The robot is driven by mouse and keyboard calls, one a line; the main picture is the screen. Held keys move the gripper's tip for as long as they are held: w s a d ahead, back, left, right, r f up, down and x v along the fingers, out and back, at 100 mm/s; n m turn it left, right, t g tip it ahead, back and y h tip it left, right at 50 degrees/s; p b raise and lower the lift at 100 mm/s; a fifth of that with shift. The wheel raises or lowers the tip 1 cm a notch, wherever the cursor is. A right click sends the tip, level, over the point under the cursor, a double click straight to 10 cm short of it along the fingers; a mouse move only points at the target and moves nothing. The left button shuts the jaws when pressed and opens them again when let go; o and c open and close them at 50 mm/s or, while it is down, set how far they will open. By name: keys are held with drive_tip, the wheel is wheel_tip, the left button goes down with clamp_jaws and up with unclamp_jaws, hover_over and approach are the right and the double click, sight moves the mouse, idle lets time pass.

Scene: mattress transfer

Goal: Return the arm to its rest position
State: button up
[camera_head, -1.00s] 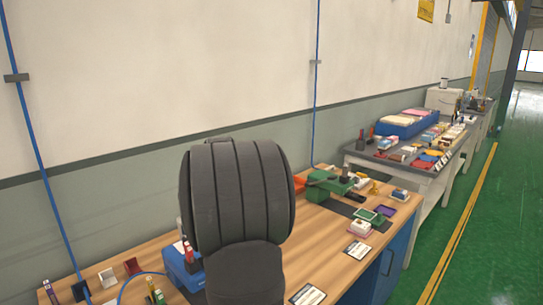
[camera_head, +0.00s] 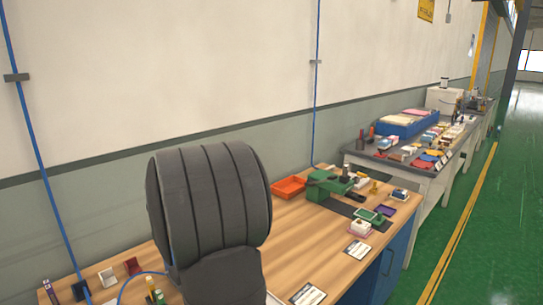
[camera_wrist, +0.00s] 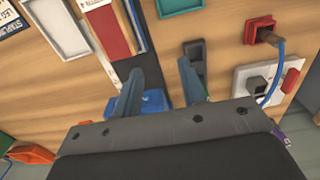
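My gripper (camera_wrist: 160,82) shows in the wrist view with its two blue-grey fingers spread apart over the wooden workbench (camera_wrist: 225,20). Nothing is clamped between the fingers. A blue object (camera_wrist: 153,103) lies behind and between them, partly hidden by the gripper body. In the head view my dark grey ribbed arm stands over the left part of the workbench (camera_head: 310,235) and the gripper itself cannot be seen there. No mattress can be made out for certain in these frames.
An orange tray (camera_head: 289,187) and a green device (camera_head: 327,186) stand on the bench right of my arm. A grey table (camera_head: 430,168) with a blue bin (camera_head: 405,126) is farther back. In the wrist view, a red socket (camera_wrist: 261,30) and white tray (camera_wrist: 62,28) lie near the fingers.

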drive_tip(key=a+f, duration=0.6)
drive_tip(key=a, duration=0.2)
drive_tip(key=shift+s+a+f, duration=0.15)
drive_tip(key=shift+a, duration=0.2)
drive_tip(key=o, duration=1.4)
drive_tip(key=shift+a+r+m, duration=0.2)
drive_tip(key=shift+r+m, duration=0.2)
drive_tip(key=shift+r, duration=0.1)
drive_tip(key=shift+c, duration=0.2)
drive_tip(key=w+d+r+m+t+y, duration=0.1)
drive_tip(key=w+r+m+t, duration=0.1)
drive_tip(key=w+r+m, duration=0.8)
drive_tip(key=w+r+m+t, duration=0.2)
drive_tip(key=w+r+m, duration=0.45)
drive_tip(key=r, duration=0.65)
drive_tip(key=w+a+f+m, duration=0.1)
drive_tip(key=w+f, duration=0.2)
drive_tip(key=f, duration=0.6)
drive_tip(key=shift+w+f, duration=0.25)
drive_tip(key=shift+w, duration=0.1)
